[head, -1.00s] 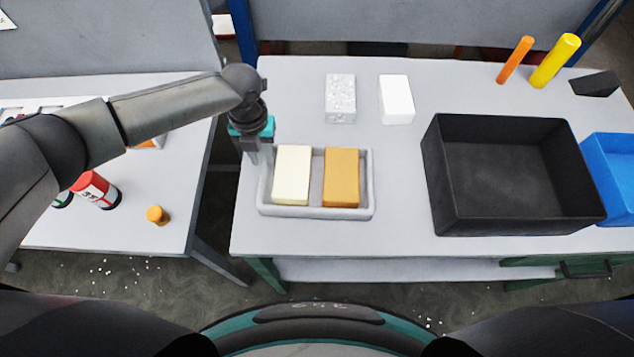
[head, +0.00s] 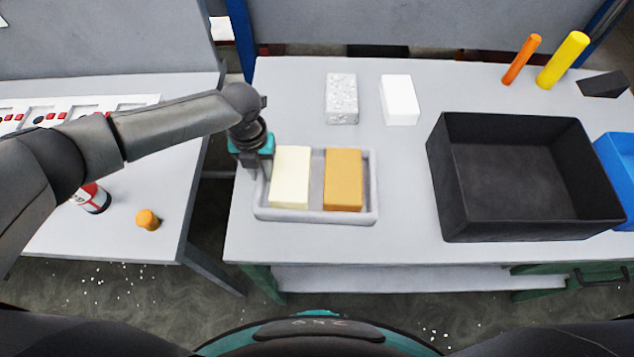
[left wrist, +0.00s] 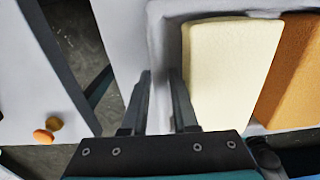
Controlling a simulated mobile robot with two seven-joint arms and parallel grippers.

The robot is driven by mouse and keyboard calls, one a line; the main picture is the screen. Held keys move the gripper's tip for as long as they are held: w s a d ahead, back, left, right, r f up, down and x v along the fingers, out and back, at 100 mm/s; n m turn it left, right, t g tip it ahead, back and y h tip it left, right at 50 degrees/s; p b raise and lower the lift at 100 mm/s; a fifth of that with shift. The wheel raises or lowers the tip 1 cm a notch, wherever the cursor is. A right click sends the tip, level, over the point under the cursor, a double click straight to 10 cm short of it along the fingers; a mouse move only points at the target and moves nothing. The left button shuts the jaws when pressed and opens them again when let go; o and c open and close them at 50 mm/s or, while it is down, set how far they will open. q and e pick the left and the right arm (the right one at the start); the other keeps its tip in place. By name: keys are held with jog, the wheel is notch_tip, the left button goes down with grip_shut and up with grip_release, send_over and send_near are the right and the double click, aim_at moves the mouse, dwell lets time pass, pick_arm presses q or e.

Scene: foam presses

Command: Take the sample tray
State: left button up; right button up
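The sample tray (head: 316,217) is a shallow light grey tray on the right-hand table. It holds a cream foam block (head: 289,178) on the left and an orange-tan foam block (head: 343,180) on the right. My left gripper (head: 258,172) is low at the tray's left wall. In the left wrist view its two fingers (left wrist: 161,75) stand apart, one on each side of the tray's left wall (left wrist: 161,50), beside the cream block (left wrist: 228,70). I cannot tell whether the fingers touch the wall. My right gripper is out of view.
Behind the tray stand a speckled block (head: 341,100) and a white block (head: 399,100). A black bin (head: 530,225) and a blue bin (head: 615,165) are to the right, with orange and yellow cylinders behind. A gap separates this table from the left table (head: 110,235).

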pick_arm(q)
grip_shut()
jog(key=shift+r, duration=0.1)
dwell(0.3)
